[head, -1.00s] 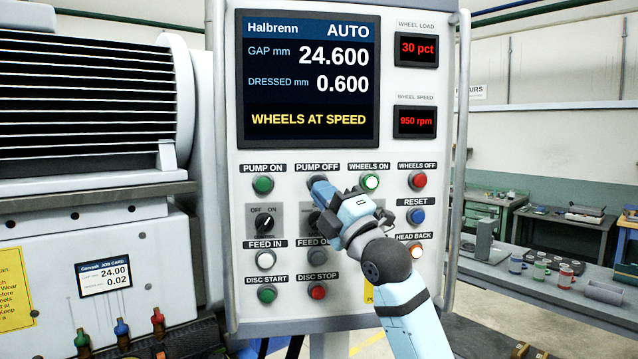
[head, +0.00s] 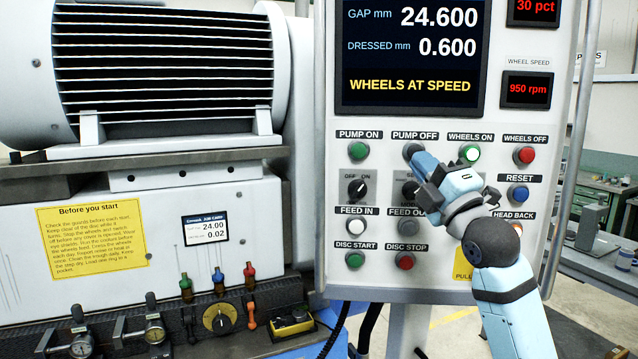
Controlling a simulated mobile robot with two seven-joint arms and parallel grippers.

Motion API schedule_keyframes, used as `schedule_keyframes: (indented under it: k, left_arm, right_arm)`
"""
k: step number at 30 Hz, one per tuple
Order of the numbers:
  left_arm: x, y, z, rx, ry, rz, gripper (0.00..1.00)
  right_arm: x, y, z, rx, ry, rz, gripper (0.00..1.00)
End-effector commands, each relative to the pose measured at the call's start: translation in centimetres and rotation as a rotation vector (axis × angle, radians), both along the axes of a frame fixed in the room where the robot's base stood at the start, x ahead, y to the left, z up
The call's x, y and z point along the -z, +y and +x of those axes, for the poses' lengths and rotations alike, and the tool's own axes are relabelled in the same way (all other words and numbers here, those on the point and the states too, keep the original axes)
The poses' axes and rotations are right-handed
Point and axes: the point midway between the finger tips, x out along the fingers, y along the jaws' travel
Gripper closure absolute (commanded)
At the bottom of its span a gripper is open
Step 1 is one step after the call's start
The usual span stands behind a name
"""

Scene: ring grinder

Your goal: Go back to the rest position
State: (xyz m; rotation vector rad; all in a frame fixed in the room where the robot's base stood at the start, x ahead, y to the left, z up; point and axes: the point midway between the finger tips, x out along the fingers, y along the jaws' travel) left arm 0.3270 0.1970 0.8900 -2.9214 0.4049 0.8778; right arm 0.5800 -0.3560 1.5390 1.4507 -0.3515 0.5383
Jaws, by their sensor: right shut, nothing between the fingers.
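My right gripper (head: 421,163) is shut and empty. It is in front of the control panel (head: 333,283), by the PUMP OFF button (head: 411,149); I cannot tell whether it touches the panel. The gripper and arm partly cover a selector knob (head: 409,189) and the FEED OUT label. The display (head: 411,60) reads gap 24.600, dressed 0.600 and WHEELS AT SPEED. My left gripper is not in view.
The grinder's ribbed motor housing (head: 165,65) fills the left, above a yellow notice (head: 92,239). Dial gauges (head: 82,345), coloured levers and a yellow device (head: 292,326) sit low in front. A grey bench (head: 603,263) stands behind the panel on the right.

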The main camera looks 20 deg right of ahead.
Motion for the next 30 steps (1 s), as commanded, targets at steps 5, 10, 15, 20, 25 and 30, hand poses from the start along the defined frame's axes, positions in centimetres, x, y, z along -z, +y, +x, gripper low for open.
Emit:
schedule_keyframes:
  k: [5,10,15,20,25,30]
  left_arm:
    - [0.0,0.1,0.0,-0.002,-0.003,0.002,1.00]
    - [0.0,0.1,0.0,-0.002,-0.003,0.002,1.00]
    - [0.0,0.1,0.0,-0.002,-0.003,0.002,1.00]
    - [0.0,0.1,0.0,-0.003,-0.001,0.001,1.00]
    - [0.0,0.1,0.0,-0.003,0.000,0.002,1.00]
    - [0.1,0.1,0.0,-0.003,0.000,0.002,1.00]
  right_arm:
    - [1.7,0.3,0.5,-0.017,0.034,0.026,1.00]
    - [10.8,1.8,2.4,-0.101,0.210,0.181,1.00]
    - [23.8,4.2,2.3,-0.187,0.450,0.428,1.00]
    - [35.6,6.5,-0.6,-0.226,0.661,0.673,1.00]
    - [47.0,9.4,-6.3,-0.222,0.868,0.944,1.00]
    - [56.5,12.2,-14.2,-0.174,1.046,1.223,1.00]
